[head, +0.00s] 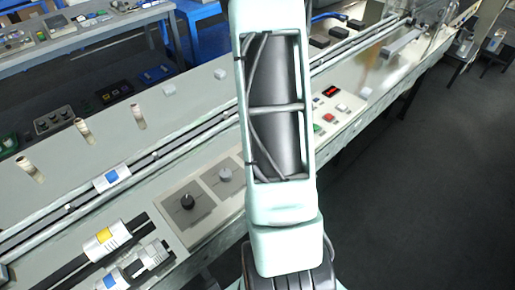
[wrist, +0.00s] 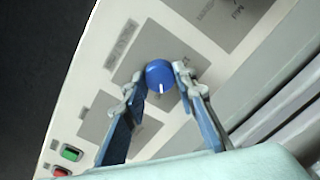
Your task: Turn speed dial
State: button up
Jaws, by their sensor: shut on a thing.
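A round blue dial (wrist: 158,70) with a white pointer line sits on a grey plate of the control panel in the wrist view. The pointer faces the bottom of the picture. My gripper (wrist: 160,84) has its fingertips on either side of the dial and is shut on it. The label beside the dial is too blurred to read. In the head view my arm hides the blue dial and my gripper. A black dial (head: 187,202) and a grey dial (head: 225,174) show on plates left of my arm.
A green button (wrist: 71,153) and a red button (wrist: 60,171) lie at the lower left of the wrist view. In the head view, rollers with yellow (head: 106,238) and blue bands lie left of the dials. Open floor (head: 420,200) is on the right.

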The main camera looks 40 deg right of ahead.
jog(key=shift+m, duration=1.1)
jog(key=o, duration=1.2)
jog(key=shift+c, duration=0.2)
notch_tip(320, 180, up, 12)
